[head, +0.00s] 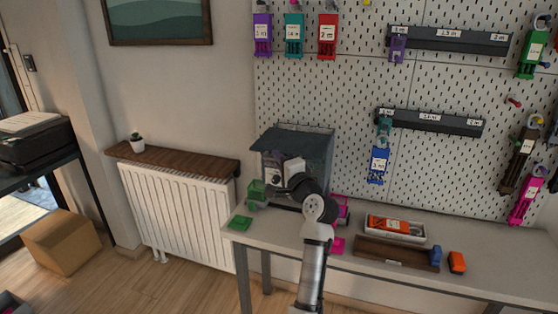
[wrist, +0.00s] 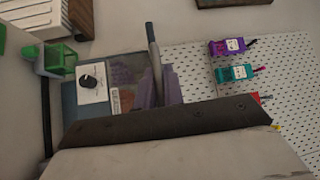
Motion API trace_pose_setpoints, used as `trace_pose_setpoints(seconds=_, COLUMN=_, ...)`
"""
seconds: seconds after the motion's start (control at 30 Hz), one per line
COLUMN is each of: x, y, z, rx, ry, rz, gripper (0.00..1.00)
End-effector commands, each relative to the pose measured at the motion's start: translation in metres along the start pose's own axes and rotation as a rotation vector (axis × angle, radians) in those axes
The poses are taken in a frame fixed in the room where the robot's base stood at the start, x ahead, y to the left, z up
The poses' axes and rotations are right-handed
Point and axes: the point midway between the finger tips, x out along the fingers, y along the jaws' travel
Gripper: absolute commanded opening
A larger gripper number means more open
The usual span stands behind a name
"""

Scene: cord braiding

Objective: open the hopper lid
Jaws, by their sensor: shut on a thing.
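The hopper machine (head: 325,155) stands at the back left of the workbench, with a dark, slanted top panel (head: 300,138). In the wrist view its white dial plate (wrist: 92,82) and a window with purple material behind it are left of my fingers. My gripper (wrist: 160,85) shows as two purple-grey fingers closed around a narrow grey bar (wrist: 152,45), which looks like the lid's handle or edge. In the head view my dark wrist covers the machine's front and hides the fingers. I cannot tell how far the lid is raised.
A green holder (head: 257,193) sits at the machine's left. To the right on the bench (head: 350,256) are a magenta frame (head: 342,207), a white tray (head: 418,236), a brown tray (head: 385,252) and an orange piece (head: 457,262). The pegboard (head: 350,75) rises behind.

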Motion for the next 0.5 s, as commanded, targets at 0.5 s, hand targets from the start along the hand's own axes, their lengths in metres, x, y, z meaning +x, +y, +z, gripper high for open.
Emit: trace_pose_setpoints(seconds=0.5, x=0.0000, y=-0.0008, z=-0.0004, rx=0.000, ry=0.001, rz=-0.001, gripper=0.31)
